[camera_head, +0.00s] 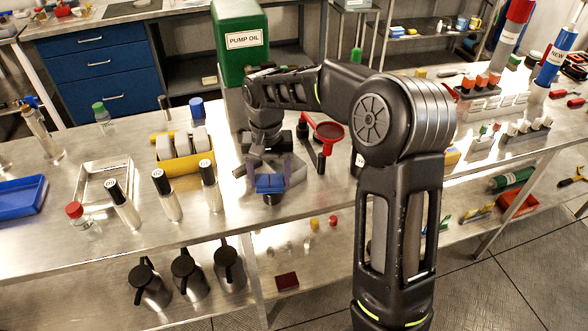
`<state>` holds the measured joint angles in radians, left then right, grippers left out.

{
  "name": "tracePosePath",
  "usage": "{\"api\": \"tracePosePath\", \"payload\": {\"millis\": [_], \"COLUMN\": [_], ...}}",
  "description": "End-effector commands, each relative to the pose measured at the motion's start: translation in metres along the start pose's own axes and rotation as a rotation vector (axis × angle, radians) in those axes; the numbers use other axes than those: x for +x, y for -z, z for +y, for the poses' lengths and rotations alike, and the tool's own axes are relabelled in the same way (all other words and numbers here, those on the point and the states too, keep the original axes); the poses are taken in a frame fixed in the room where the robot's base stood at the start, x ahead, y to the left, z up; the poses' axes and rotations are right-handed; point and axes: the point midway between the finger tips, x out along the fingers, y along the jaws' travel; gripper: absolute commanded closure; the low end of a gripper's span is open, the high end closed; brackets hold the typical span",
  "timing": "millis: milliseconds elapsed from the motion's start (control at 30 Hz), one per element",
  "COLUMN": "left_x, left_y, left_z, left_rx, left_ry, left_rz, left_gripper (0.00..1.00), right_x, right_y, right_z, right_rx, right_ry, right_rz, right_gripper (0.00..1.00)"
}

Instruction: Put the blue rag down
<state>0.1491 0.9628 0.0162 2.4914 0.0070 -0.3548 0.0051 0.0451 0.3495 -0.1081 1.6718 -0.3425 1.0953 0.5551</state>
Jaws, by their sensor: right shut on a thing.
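The blue rag (270,184) is a small folded blue piece near the front edge of the steel table (215,240). My right gripper (267,167) points down at it and is shut on it. The gripper covers the rag's upper part. A grey angular dish or tray (308,190) lies around and behind the rag. I cannot tell whether the rag touches it or hangs just above. My left gripper is not in view.
Several dark-capped bottles (167,196) and a yellow holder (172,165) stand left of the gripper. A red funnel (329,131) is close on its right. The green pump oil container (241,42) stands behind. A blue tray (22,198) lies far left.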

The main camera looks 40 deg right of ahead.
Motion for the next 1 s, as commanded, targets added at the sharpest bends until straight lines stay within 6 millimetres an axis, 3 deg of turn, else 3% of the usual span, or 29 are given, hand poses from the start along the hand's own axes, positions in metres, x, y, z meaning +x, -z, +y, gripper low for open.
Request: {"api": "tracePosePath", "payload": {"millis": [200,400,1000], "left_x": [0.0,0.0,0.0], "left_y": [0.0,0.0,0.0], "left_z": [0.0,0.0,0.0], "left_rx": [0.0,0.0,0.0], "left_ry": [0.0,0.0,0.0], "left_rz": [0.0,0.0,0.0], "left_gripper": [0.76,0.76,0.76], "right_x": [0.008,0.013,0.014], "right_y": [-0.022,-0.042,-0.046], "right_z": [-0.058,-0.097,-0.103], "right_rx": [-0.29,-0.507,-0.547], "right_ry": [-0.002,-0.006,-0.006], "right_rz": [-0.001,0.001,0.002], "right_gripper": [0.76,0.76,0.76]}}
